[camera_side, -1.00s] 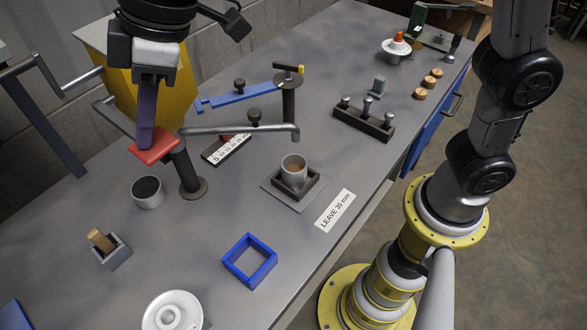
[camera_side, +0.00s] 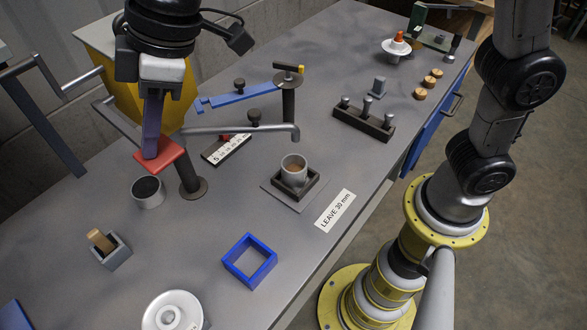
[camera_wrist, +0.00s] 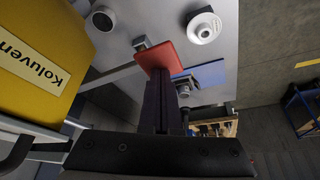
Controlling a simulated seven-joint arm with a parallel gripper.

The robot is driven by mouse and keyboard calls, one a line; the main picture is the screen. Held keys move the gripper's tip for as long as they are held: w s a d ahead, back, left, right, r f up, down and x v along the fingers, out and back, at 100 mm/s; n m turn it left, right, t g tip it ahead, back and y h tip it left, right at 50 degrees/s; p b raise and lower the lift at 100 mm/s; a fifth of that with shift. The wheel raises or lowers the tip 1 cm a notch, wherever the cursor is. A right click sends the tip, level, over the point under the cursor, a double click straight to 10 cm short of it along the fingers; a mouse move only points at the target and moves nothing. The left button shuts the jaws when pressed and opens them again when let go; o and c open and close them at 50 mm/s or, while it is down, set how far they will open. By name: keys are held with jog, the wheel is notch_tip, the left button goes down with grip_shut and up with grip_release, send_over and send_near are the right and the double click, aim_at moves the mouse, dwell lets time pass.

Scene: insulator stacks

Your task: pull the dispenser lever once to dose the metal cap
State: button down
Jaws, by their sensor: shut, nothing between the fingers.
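The dispenser's lever ends in a flat red paddle (camera_side: 162,156), also in the wrist view (camera_wrist: 168,52). My gripper (camera_side: 151,156) is shut and empty, with its fingertips at the paddle's upper face, seemingly touching it; it also shows in the wrist view (camera_wrist: 160,75). The yellow dispenser body (camera_side: 178,95) is partly hidden behind my wrist. A grey metal cup (camera_side: 293,170) with brown content sits in a dark square holder. Another round grey cup (camera_side: 148,192) with a dark top stands below the paddle. I cannot tell which is the metal cap.
A grey swing arm (camera_side: 225,132) on a post (camera_side: 190,178) stands close to the right of my gripper. A blue square frame (camera_side: 249,261) and a white insulator disc (camera_side: 172,312) lie at the front. The table between them is clear.

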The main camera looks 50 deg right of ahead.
aim_at(159, 153)
jog(key=shift+f, duration=0.5)
jog(key=shift+s+f, duration=0.1)
jog(key=shift+f, duration=0.95)
dwell(0.4)
notch_tip(159, 153, up, 14)
jog(key=shift+f, duration=0.15)
dwell(1.5)
dwell(0.4)
